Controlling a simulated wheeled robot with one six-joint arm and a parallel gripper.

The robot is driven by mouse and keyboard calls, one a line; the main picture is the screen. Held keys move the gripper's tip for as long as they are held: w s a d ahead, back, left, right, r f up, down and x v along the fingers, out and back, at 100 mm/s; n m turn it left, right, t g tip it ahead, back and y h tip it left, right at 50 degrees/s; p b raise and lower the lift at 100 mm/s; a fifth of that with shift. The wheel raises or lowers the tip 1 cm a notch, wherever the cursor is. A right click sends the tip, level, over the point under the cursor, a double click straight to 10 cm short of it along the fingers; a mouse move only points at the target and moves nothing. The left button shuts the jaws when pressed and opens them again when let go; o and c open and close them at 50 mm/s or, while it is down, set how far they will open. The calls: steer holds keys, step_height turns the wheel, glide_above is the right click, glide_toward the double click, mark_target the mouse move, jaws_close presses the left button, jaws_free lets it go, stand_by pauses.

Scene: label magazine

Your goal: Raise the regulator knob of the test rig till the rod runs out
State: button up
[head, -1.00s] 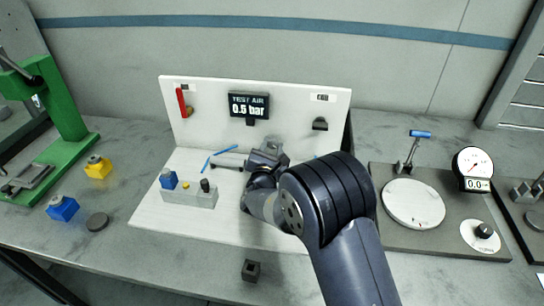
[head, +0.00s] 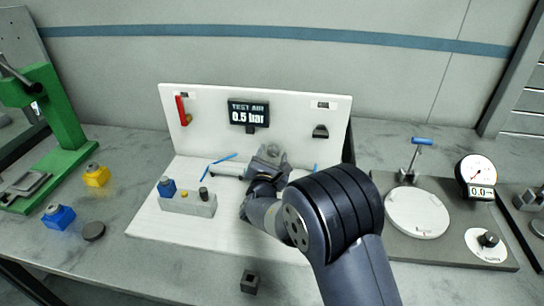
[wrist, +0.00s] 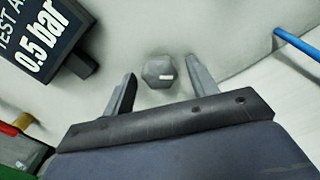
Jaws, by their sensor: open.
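The test rig is a white base with an upright white panel (head: 285,105). Its display (head: 248,113) reads 0.5 bar, and shows again in the wrist view (wrist: 40,45). A grey faceted knob (wrist: 159,72) with a small white mark lies between my gripper's fingers in the wrist view, with gaps on both sides. My gripper (head: 269,155) is open in front of the panel, below and right of the display. A pale cylinder (head: 229,169) lies left of my gripper; its right end is hidden, and I cannot make out a rod.
A red lever (head: 181,110) is on the panel's left. Blue hoses (head: 222,158) run beside the cylinder. A gauge stand (head: 415,212) is right, a green press (head: 55,130) left.

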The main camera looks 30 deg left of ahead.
steer(key=shift+b+v, duration=0.7)
steer(key=shift+v, duration=3.1)
steer(key=shift+a, duration=0.1)
